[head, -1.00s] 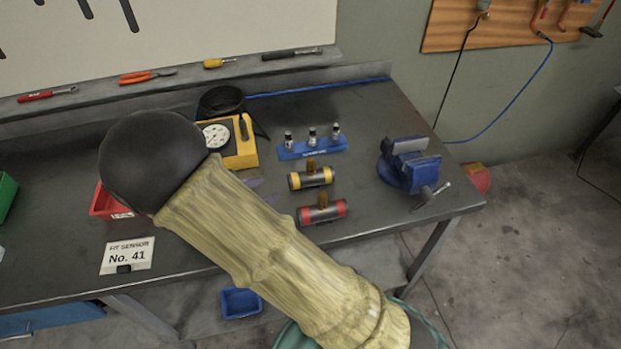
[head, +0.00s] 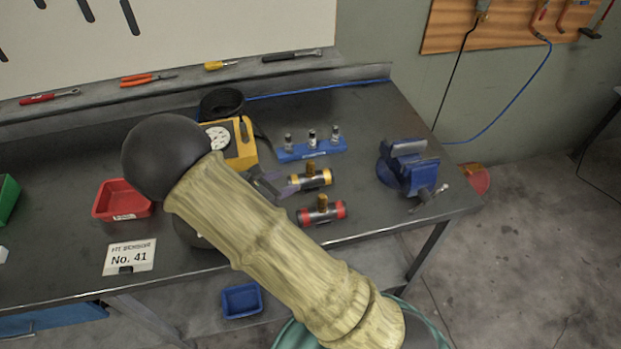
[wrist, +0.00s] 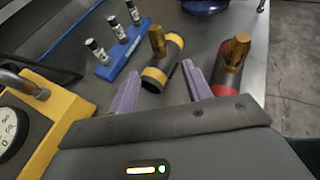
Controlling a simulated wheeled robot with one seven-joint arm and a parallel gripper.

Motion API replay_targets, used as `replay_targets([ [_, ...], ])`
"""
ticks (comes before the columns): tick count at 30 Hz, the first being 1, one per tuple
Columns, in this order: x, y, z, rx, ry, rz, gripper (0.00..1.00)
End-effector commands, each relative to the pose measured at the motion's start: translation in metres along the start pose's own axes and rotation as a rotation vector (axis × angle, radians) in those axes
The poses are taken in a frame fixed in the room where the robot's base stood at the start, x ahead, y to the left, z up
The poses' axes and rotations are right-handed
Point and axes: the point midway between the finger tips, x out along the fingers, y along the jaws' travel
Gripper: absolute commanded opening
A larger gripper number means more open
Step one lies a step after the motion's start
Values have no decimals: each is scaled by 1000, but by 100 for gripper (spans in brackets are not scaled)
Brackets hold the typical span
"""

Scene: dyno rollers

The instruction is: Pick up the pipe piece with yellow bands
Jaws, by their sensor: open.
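The pipe piece with yellow bands (head: 313,178) lies on the workbench, a dark cylinder with a brass fitting standing up from its middle. In the wrist view the pipe piece (wrist: 164,66) is just ahead, in line with the gap between my fingers. My gripper (wrist: 161,78) is open and empty, with one purple finger on each side of that gap. In the head view my gripper (head: 285,187) is close to the left end of the yellow-banded pipe, partly hidden by my arm. I cannot tell whether it touches.
A similar pipe piece with red bands (head: 321,212) lies just in front, close to my right finger in the wrist view. A blue rack (head: 312,150) with small fittings stands behind. A yellow gauge (head: 240,152) is left, a blue vise (head: 408,168) right.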

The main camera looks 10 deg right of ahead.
Motion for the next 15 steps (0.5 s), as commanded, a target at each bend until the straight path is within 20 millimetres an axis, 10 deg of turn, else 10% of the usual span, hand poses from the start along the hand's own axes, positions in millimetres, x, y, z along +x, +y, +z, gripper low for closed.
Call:
replay_targets([
  [15, 30, 0, 0, 1, 0, 0, 49],
])
